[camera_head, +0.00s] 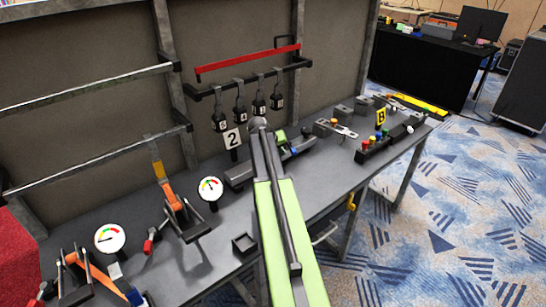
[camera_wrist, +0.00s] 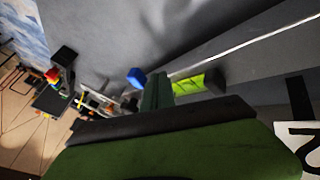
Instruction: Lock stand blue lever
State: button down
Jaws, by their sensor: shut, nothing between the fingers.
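The blue lever tip (camera_wrist: 136,77) shows in the wrist view, just left of the narrow dark end of my gripper (camera_wrist: 157,90). I cannot tell whether they touch. In the head view a small blue spot (camera_head: 294,151) shows on the dark stand (camera_head: 240,174), beside a bright green part (camera_head: 280,138). The green part also shows in the wrist view (camera_wrist: 190,86), right of my gripper. My gripper (camera_head: 259,124) reaches over the stand in the head view, shut and empty. My arm hides part of the stand, and the lever's angle is unclear.
A "2" sign (camera_head: 232,138) stands behind the stand, below hanging black padlocks (camera_head: 240,108) and a red bar (camera_head: 250,63). Gauges (camera_head: 210,188) and an orange-handled device (camera_head: 176,205) stand to the left. A button box (camera_head: 376,148) is at the right. A small square tray (camera_head: 245,244) lies near the front edge.

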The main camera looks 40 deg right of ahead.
jog(key=shift+s+d+r, duration=0.15)
jog(key=shift+s+d, duration=0.45)
jog(key=shift+d, duration=0.35)
